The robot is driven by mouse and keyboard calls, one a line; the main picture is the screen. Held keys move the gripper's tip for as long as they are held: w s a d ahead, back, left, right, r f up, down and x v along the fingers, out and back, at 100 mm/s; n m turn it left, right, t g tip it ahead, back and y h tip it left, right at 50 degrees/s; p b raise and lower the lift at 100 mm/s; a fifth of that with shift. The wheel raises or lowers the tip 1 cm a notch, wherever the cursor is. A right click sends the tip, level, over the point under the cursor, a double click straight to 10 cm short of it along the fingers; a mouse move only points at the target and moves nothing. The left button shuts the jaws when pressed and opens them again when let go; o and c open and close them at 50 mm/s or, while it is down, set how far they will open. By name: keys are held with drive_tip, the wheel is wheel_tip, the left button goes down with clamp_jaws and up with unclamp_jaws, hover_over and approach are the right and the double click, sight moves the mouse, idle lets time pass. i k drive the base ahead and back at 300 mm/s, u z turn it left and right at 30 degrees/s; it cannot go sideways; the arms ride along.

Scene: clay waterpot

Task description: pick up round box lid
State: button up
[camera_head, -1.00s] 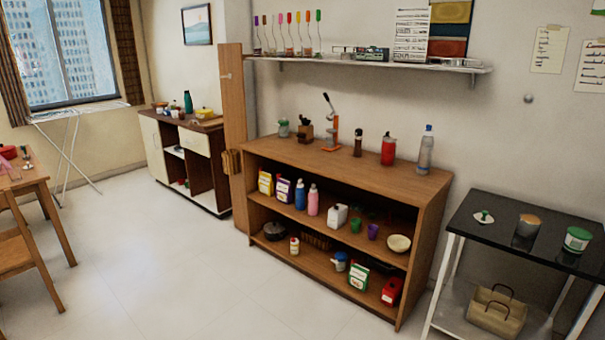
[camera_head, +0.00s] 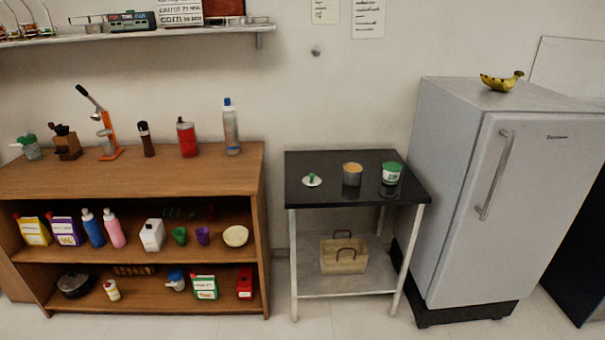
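A small white disc with a green knob (camera_head: 312,181) lies flat at the left of the black-topped side table (camera_head: 300,200). It looks like a lid. To its right stands a grey round container with a tan top (camera_head: 352,174). Further right is a white and green round container (camera_head: 391,173). The three stand apart from one another. From this distance I cannot tell for sure which piece is the round box lid. My gripper is not in view.
A wooden shelf unit (camera_head: 180,165) with bottles and boxes stands left of the table. A grey fridge (camera_head: 520,200) with bananas (camera_head: 501,82) on top stands to the right. A basket (camera_head: 343,257) sits on the table's lower shelf. Some bare floor shows in front.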

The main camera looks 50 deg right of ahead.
sight(311, 180)
drive_tip(key=z, duration=0.35)
drive_tip(key=i, duration=0.9)
drive_tip(key=z, duration=0.4)
